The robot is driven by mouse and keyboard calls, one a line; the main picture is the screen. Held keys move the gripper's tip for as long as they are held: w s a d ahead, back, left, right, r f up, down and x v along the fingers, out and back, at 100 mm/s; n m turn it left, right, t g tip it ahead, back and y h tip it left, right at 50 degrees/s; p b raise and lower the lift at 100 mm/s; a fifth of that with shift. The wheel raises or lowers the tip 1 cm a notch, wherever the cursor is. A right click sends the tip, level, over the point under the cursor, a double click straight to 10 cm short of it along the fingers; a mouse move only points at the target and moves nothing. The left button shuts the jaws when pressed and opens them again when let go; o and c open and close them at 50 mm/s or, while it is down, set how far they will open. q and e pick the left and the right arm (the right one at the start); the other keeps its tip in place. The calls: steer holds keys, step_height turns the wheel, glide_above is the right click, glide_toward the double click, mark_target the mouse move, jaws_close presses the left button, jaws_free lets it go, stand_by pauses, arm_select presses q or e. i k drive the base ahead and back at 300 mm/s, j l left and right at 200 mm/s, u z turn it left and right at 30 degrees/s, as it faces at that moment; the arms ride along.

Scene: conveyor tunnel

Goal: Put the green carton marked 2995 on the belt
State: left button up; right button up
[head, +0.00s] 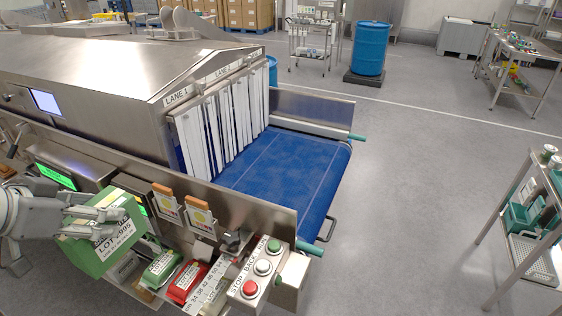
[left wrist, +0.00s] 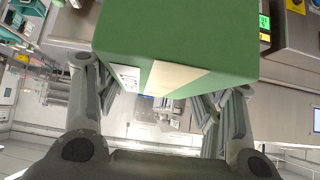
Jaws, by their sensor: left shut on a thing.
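The green carton (head: 103,243) carries a white label reading LOT 2995. My left gripper (head: 112,213) is shut on this carton and holds it at the left, in front of the machine's side. In the left wrist view the green carton (left wrist: 180,40) fills the top middle, between the two fingers of my left gripper (left wrist: 160,105). The blue belt (head: 275,170) comes out of the tunnel to the right of the carton, beyond a metal side rail. The visible belt is bare. My right gripper is not in view.
White strip curtains (head: 222,118) hang at the tunnel mouth. A side rail (head: 225,203) stands between carton and belt. A button box (head: 262,268), a green pack (head: 160,268) and a red pack (head: 187,281) sit along the near side. Floor at right is clear up to a shelf cart (head: 522,200).

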mark_target(263, 185)
steer(key=i+l, duration=0.2)
steer(key=i, duration=0.2)
steer(key=i+l, duration=0.2)
steer(key=i, duration=0.15)
steer(key=i+l, duration=0.2)
steer(key=i, duration=0.2)
